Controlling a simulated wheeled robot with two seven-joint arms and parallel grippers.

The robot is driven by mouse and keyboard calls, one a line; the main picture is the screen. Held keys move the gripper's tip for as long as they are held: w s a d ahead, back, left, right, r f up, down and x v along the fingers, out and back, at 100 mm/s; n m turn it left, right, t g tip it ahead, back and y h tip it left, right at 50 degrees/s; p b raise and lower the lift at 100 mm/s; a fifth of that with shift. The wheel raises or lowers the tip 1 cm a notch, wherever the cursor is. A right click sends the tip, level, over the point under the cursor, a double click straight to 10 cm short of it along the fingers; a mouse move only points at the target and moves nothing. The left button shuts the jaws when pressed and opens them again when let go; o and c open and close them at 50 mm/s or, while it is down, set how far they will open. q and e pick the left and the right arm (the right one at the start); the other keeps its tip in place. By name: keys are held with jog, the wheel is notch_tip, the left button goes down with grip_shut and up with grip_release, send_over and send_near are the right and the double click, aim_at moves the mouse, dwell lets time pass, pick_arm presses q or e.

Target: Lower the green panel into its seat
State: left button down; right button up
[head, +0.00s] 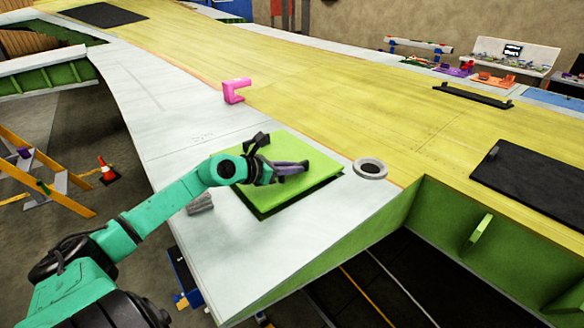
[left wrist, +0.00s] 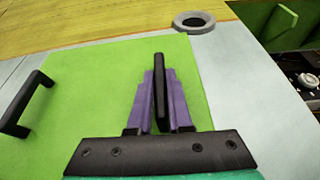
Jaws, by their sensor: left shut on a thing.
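The green panel (head: 312,189) is a flat bright green plate over the pale wing skin, near the wing's front edge. It also fills much of the left wrist view (left wrist: 90,75). It has two black handles: a free one (left wrist: 22,108) at the left in the left wrist view, and a second one (left wrist: 159,80) between my fingers. My left gripper (head: 304,166) is shut on that second handle, with its purple fingers (left wrist: 158,100) on either side. A dark strip shows under the panel's near edges in the head view. The seat is hidden beneath it. My right gripper is not in view.
A grey ring (head: 370,169) lies just right of the panel. A grey block (head: 200,204) sits left of the panel. The wing's green-sided edge (head: 400,215) drops away at the right.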

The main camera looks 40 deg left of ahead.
aim_at(292, 177)
pick_arm(q)
jog(key=shift+a, duration=0.25)
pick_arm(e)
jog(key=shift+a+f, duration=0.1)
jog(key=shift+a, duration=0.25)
pick_arm(q)
jog(key=shift+d, duration=0.15)
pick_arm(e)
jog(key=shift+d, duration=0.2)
pick_arm(q)
jog(key=shift+f+b, duration=0.4)
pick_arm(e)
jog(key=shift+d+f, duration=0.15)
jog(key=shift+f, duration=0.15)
pick_arm(q)
jog(key=shift+f+b, duration=1)
jog(key=shift+f, duration=0.15)
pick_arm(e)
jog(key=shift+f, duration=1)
pick_arm(q)
jog(key=c, duration=0.8)
grip_release()
jog(key=shift+o, duration=0.2)
jog(key=shift+f, duration=0.1)
jog(key=shift+s, duration=0.1)
